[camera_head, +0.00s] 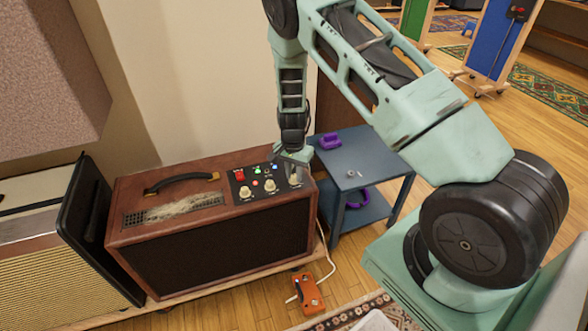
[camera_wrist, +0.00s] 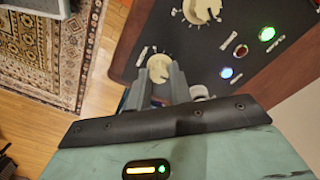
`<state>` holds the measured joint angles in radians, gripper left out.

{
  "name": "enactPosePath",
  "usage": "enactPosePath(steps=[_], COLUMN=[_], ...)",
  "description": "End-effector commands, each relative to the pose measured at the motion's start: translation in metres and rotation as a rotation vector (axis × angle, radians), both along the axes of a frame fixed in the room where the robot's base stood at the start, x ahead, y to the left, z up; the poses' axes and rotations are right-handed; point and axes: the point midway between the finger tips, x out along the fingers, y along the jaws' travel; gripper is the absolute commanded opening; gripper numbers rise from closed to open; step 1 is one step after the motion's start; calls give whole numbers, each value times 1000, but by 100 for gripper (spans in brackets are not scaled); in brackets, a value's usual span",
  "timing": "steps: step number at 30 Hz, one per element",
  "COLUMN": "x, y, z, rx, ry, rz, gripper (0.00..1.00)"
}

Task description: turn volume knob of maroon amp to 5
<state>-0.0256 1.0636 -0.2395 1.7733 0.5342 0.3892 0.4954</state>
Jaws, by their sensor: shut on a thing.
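Cream knobs line the panel's front: a left knob (camera_head: 245,191), a middle knob (camera_head: 270,186) and a right knob (camera_head: 294,180). My gripper (camera_head: 293,161) comes down over the right knob. In the wrist view my gripper (camera_wrist: 159,82) is shut on this knob (camera_wrist: 158,64), with a finger on each side. Another cream knob (camera_wrist: 202,9) is free. The knob's scale and pointer are too small to read.
A blue-grey side table (camera_head: 362,165) with purple objects stands right of the amp. A black-framed amp (camera_head: 65,245) stands close on the left. An orange pedal (camera_head: 308,292) and a white cable lie on the floor in front. The wall is close behind.

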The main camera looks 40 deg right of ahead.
Motion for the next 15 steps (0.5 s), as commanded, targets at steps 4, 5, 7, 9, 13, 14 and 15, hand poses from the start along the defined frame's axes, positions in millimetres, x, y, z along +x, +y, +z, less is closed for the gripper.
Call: enactPosePath(steps=[4, 5, 7, 9, 13, 14, 15], x=[-1, -1, -1, -1, -1, -1, -1], y=[0, 0, 0, 0, 0, 0, 1], z=[0, 0, 0, 0, 0, 0, 0], rx=[1, 0, 1, 1, 1, 1, 1], ry=[4, 4, 4, 3, 3, 3, 3], rz=[-68, -77, -97, -111, -127, -128, -130], gripper=[0, 0, 0, 0, 0, 0, 0])
